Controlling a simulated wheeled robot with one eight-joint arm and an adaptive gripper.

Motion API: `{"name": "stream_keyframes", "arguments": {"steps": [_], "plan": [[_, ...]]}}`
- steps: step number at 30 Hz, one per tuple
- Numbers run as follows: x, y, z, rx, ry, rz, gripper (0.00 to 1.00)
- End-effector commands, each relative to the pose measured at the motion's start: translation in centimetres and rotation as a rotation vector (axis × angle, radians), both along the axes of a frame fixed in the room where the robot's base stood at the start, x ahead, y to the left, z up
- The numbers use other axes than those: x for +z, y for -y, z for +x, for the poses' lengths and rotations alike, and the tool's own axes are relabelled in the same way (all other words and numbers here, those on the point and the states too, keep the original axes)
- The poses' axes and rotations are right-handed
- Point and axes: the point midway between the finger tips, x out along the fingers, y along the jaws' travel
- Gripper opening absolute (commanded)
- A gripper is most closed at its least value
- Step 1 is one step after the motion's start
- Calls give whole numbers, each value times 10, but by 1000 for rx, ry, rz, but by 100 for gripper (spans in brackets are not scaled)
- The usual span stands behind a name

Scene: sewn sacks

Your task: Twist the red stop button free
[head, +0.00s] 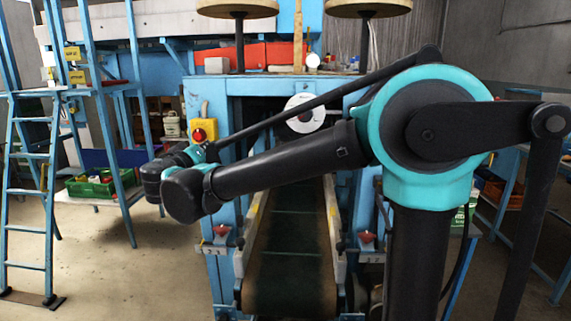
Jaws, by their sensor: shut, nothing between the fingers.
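The red stop button (199,135) sits on a yellow box on the blue machine's front, left of the conveyor. My arm reaches across from the right, and its wrist bends back toward the machine just below the box. My gripper (211,148) shows small and dark past the teal wrist ring, close below and right of the button in the picture. It is shut and holds nothing. Its fingertips are partly lost against the machine and my arm. I cannot tell whether they touch the box.
A conveyor belt (290,245) runs out from the machine toward me, under my arm. Red buttons (221,231) sit low on each side of it. A blue ladder (30,190) and a green crate (90,184) stand at left. The floor between ladder and conveyor is clear.

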Motion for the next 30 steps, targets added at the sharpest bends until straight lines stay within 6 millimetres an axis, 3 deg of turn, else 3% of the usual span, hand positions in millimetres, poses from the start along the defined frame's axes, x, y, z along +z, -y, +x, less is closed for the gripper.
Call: {"name": "stream_keyframes", "arguments": {"steps": [6, 30], "plan": [[0, 1, 9, -1, 0, 0, 0], [3, -2, 10, 0, 0, 0, 0]]}}
